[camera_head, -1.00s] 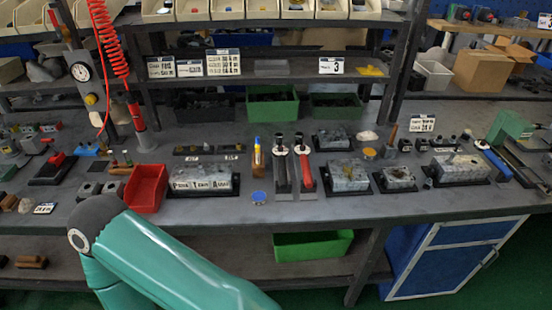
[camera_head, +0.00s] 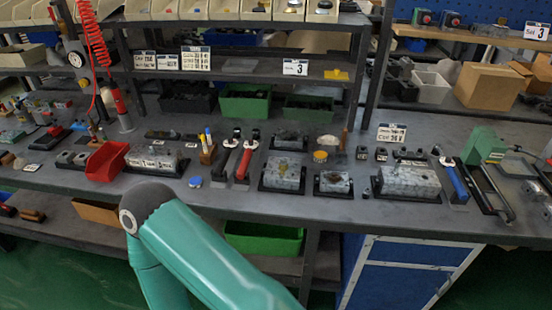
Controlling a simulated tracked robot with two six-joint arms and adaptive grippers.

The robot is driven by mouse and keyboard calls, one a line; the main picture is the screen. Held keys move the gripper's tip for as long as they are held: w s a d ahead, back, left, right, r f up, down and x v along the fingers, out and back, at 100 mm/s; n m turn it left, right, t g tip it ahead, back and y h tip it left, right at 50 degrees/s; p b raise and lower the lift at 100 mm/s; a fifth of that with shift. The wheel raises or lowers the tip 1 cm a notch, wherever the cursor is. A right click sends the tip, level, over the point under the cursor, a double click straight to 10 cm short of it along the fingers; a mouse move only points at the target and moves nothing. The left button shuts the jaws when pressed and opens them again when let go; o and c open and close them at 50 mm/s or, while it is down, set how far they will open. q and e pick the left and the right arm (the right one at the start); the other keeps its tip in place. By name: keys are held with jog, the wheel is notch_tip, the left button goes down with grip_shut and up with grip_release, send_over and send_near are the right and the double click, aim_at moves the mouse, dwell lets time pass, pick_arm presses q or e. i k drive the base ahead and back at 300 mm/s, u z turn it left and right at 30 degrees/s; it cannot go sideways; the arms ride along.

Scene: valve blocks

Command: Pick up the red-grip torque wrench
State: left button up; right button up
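The red-grip torque wrench (camera_head: 245,160) lies on the workbench (camera_head: 330,205) near the middle of the view, its dark head toward the back and its red grip toward the front. A similar wrench with a dark grip (camera_head: 224,158) lies just to its left. Neither of my grippers shows. One teal link of my own arm crosses the lower left, in front of the bench and apart from the wrench. Nothing covers the red grip.
Grey valve blocks (camera_head: 282,173) sit right of the wrench. A pen holder (camera_head: 207,154) and a red bin (camera_head: 106,162) stand to its left. A blue-grip tool (camera_head: 453,180) and a green machine (camera_head: 484,145) are farther right. A shelf (camera_head: 262,71) spans the back.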

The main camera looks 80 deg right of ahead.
aim_at(240, 175)
jog(key=z, duration=0.1)
jog(key=k, duration=0.95)
jog(key=z, duration=1)
jog(key=i, duration=0.9)
jog(key=z, duration=0.05)
